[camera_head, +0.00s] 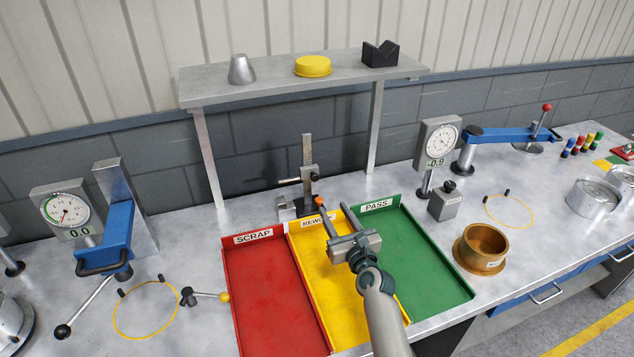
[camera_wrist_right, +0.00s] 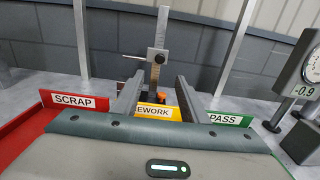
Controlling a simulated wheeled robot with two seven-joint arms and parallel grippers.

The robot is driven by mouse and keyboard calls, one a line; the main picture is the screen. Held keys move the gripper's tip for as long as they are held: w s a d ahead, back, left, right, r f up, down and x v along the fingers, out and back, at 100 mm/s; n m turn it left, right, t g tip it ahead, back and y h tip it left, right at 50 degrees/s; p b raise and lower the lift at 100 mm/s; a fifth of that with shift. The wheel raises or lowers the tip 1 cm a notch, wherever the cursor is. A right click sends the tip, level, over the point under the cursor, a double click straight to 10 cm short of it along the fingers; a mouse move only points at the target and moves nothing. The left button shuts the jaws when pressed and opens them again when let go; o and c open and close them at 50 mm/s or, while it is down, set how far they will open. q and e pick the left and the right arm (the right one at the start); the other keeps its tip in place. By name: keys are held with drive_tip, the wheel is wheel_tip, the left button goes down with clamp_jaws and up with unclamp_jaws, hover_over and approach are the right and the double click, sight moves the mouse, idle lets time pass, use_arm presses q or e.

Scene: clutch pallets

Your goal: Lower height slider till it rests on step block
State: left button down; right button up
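The height gauge stands behind the yellow tray, with a ruled upright column (camera_head: 307,152). Its height slider (camera_head: 308,174) sits partway up the column, with an arm reaching left. The slider also shows in the wrist view (camera_wrist_right: 156,55), above the gap between my fingers. A grey block at the gauge's foot (camera_head: 287,210) may be the step block; the slider arm is above it, apart. My right gripper (camera_head: 332,209) is over the yellow tray, in front of the gauge. Its fingers (camera_wrist_right: 159,80) are apart and empty. My left gripper is not in view.
Red (camera_head: 232,295), yellow (camera_head: 338,335) and green (camera_head: 450,290) trays lie in front. An orange-tipped part (camera_head: 319,201) stands close to my fingers. A shelf (camera_head: 215,90) on posts spans behind. A dial gauge (camera_head: 440,140) and brass cup (camera_head: 481,245) stand right.

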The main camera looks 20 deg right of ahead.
sight(315, 179)
drive_tip(key=w+b, duration=0.3)
drive_tip(key=w, duration=0.4)
drive_tip(key=w+b, duration=0.4)
drive_tip(key=w, duration=0.2)
drive_tip(key=shift+w+a+f, duration=0.2)
drive_tip(key=shift+w, duration=0.15)
drive_tip(key=shift+w+r+b, duration=0.2)
drive_tip(key=shift+w+b, duration=0.15)
drive_tip(key=shift+w, duration=0.35)
drive_tip(key=shift+c, duration=0.6)
clamp_jaws()
drive_tip(key=shift+f, duration=0.1)
